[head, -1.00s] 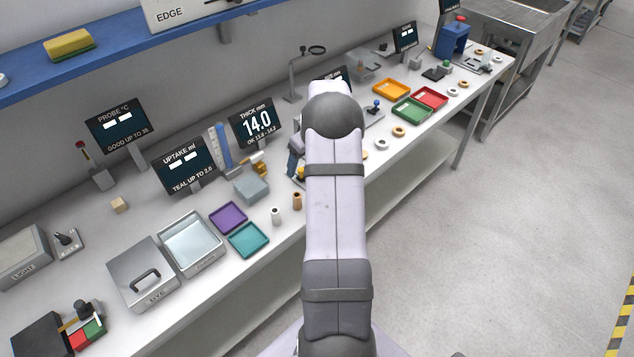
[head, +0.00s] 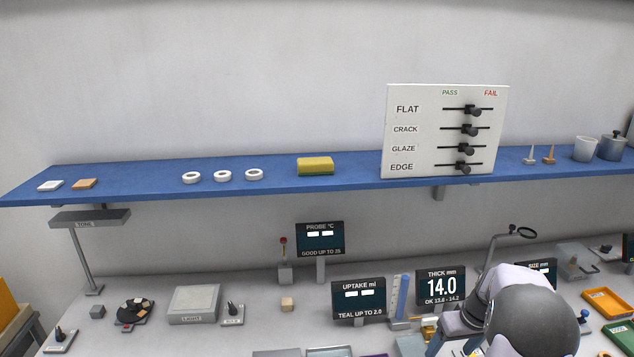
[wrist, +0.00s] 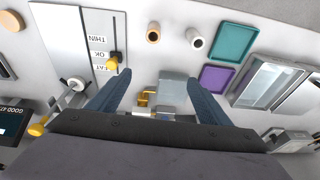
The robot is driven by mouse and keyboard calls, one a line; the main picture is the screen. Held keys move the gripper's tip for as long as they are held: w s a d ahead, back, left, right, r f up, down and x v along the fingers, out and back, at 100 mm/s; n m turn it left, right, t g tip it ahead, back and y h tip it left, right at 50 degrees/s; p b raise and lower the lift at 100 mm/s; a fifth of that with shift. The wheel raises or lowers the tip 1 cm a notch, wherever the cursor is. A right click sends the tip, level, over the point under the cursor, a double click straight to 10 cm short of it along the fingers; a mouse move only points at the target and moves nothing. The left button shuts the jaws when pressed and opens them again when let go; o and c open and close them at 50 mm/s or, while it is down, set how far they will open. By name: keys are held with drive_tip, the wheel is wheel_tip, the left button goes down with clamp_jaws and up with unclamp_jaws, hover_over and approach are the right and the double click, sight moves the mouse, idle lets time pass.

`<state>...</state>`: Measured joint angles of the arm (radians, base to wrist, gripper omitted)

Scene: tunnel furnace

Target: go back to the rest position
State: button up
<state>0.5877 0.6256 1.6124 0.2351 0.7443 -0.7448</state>
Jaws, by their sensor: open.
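My gripper (wrist: 158,78) is open in the wrist view, its two blue-grey fingers apart with nothing held between them. It is above the bench, over the area with a grey block (wrist: 173,90) and a yellow-and-grey gauge piece (wrist: 143,98). In the head view my arm fills the lower right, beside the thickness display (head: 440,287) reading 14.0. The gripper is mostly hidden there behind my arm and the frame edge.
A magnifier stand (head: 490,262) rises close behind my arm. In the wrist view, teal (wrist: 233,42) and purple (wrist: 215,78) trays lie right of the fingers.

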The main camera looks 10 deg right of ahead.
drive_tip(key=s+a+r+g, duration=0.1)
drive_tip(key=s+a+r, duration=0.15)
drive_tip(key=a, duration=0.55)
drive_tip(key=s+a+r, duration=0.1)
drive_tip(key=s+a, duration=0.3)
drive_tip(key=a, duration=0.3)
drive_tip(key=s+a, duration=0.5)
drive_tip(key=s, duration=0.3)
drive_tip(key=s+a+g, duration=0.1)
drive_tip(key=s+a, duration=0.3)
drive_tip(key=s, duration=0.3)
drive_tip(key=shift+s+a+f+g, duration=0.3)
drive_tip(key=shift+s+a+f, duration=0.1)
